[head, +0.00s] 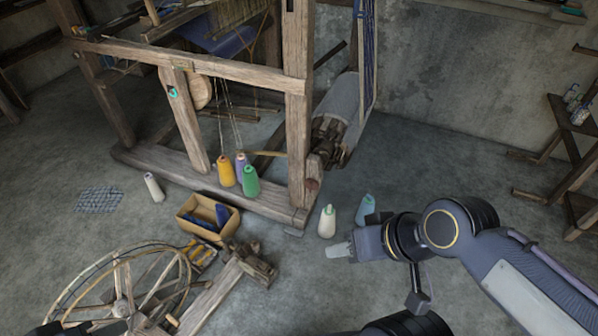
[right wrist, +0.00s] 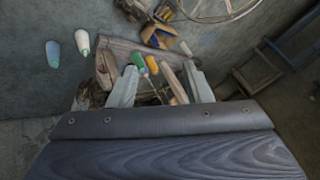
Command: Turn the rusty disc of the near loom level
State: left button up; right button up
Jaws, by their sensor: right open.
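The near loom (head: 190,66) is a worn wooden frame at the upper middle of the head view. A small reddish-brown round piece, which looks like the rusty disc (head: 312,184), sits low on its right post, beside the dark roller mechanism (head: 329,143). Its tilt is too small to read. My right gripper (head: 338,250) is below and slightly right of the disc, apart from it. In the right wrist view its two fingers (right wrist: 162,86) stand wide apart with nothing gripped, and parts of the loom show beyond them. I cannot make out the disc there. My left gripper is not in view.
White (head: 327,222) and blue (head: 365,209) cones stand on the floor near my right gripper. Yellow, purple and green cones (head: 251,182) stand at the loom's base beam. Floor behind my right arm is clear.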

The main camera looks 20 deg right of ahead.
aim_at(311, 184)
jog(key=i+l+u, duration=0.1)
jog(key=i, duration=0.4)
jog(key=i+l+u, duration=0.1)
jog(key=i+l, duration=0.15)
jog(key=i, duration=0.25)
